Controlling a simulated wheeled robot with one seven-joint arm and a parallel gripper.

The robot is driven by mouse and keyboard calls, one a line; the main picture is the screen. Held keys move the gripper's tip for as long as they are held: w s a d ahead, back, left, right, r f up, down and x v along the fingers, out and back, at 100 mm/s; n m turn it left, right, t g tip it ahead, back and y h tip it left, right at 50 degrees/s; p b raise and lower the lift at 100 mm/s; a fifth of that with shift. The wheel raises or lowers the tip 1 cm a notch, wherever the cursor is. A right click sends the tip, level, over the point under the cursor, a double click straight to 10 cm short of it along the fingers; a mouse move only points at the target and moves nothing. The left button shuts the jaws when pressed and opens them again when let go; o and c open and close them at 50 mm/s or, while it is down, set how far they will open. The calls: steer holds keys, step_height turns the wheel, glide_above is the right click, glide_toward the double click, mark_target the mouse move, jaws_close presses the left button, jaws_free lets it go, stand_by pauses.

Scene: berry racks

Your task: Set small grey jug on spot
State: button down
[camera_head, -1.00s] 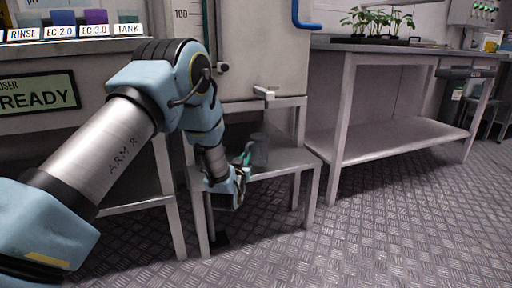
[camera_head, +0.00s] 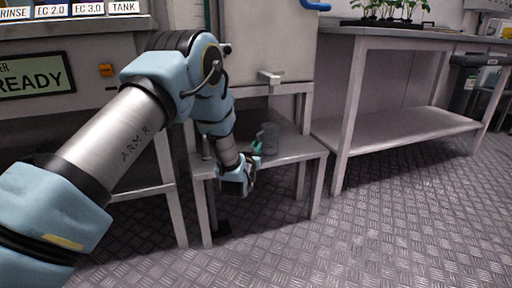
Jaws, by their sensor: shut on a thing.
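The small grey jug (camera_head: 270,137) is upright, at the low metal bench (camera_head: 300,156) below a tap (camera_head: 270,77). My gripper (camera_head: 257,148) reaches in from the left, low over the bench top. Its teal fingertips meet the jug's left side and are shut on it. The exact grip is too small to make out. I cannot tell whether the jug's base touches the bench top. No marked spot can be made out; my arm hides the bench's left part.
A large tank or cabinet (camera_head: 262,45) stands behind the bench. A taller table (camera_head: 345,32) with seedlings (camera_head: 385,10) and a lower shelf (camera_head: 400,138) stands to the right. A panel reading READY (camera_head: 35,75) is at left. The patterned floor (camera_head: 350,240) in front is clear.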

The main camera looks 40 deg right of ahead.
steer(key=shift+f, duration=0.25)
stand_by(0.4)
steer(key=c, duration=0.8)
jaws_free()
steer(key=shift+a, duration=0.1)
steer(key=p+v, duration=0.2)
steer(key=v, duration=0.8)
steer(key=shift+s+a+p, duration=0.25)
steer(key=shift+s+p, duration=0.05)
